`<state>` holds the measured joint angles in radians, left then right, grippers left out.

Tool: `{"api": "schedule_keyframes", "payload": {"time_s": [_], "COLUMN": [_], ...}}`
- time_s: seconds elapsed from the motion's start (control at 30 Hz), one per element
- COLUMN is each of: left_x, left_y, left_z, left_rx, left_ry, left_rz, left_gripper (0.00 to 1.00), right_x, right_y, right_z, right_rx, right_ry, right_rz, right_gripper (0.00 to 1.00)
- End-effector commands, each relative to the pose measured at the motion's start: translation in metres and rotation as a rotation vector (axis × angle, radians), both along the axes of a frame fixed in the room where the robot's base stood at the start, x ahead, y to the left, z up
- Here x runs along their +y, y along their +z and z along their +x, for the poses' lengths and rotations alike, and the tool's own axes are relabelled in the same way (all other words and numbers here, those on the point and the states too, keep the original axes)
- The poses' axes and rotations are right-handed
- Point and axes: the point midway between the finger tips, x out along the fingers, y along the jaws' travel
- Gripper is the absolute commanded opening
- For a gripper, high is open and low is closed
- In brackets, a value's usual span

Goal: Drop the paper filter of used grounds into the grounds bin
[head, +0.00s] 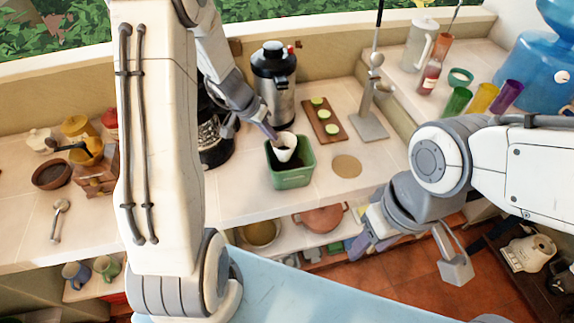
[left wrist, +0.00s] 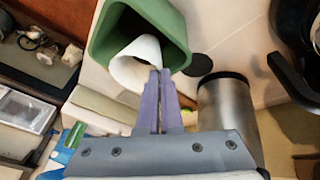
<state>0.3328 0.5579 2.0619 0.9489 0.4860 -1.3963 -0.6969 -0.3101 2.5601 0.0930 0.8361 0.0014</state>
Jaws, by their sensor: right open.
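The white paper filter (head: 284,148) is a small cone at the mouth of the green grounds bin (head: 290,179), partly inside its rim. The bin stands on the counter, with a dark inside. My left gripper (head: 271,134) is shut on the filter's upper edge. In the left wrist view, the closed purple fingers (left wrist: 158,78) meet the rim of the filter (left wrist: 138,66), and the bin (left wrist: 177,28) surrounds it. The used grounds inside the filter cannot be made out. My right gripper (head: 410,255) is open and empty, in front of the counter's edge.
A steel urn (head: 274,75) stands behind the bin, and a wooden board (head: 322,120) with green slices lies to its right. A round cork-coloured mat (head: 346,166) lies beside the bin. Coloured tumblers (head: 481,99) stand on the right ledge.

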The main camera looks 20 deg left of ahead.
Motion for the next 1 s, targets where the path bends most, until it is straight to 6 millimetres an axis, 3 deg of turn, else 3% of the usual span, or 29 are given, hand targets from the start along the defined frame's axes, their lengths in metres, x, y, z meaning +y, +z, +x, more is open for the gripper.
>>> {"api": "schedule_keyframes", "payload": {"time_s": [0.1, 0.17, 0.2, 0.63, 1.0], "left_x": [0.001, 0.001, 0.001, 0.004, 0.025], "left_y": [0.000, 0.000, 0.000, 0.008, 0.070], "left_z": [0.000, 0.000, 0.000, -0.002, -0.024], "left_rx": [0.000, 0.000, 0.000, -0.004, -0.005], "left_ry": [0.001, 0.001, 0.001, 0.003, 0.004], "left_rz": [0.000, 0.000, 0.001, 0.000, 0.003], "left_gripper": [0.00, 0.21, 0.37, 0.37, 0.37], "right_x": [0.000, 0.000, 0.000, 0.000, 0.000], "right_y": [0.000, 0.000, 0.000, -0.001, -0.012], "right_z": [0.000, 0.000, 0.000, 0.000, 0.000], "right_rx": [0.000, 0.000, 0.000, 0.000, 0.000], "right_ry": [0.000, 0.000, 0.000, 0.000, -0.002], "right_rz": [0.000, 0.000, 0.000, 0.000, 0.000], "right_gripper": [0.49, 0.49, 0.49, 0.49, 0.49]}}
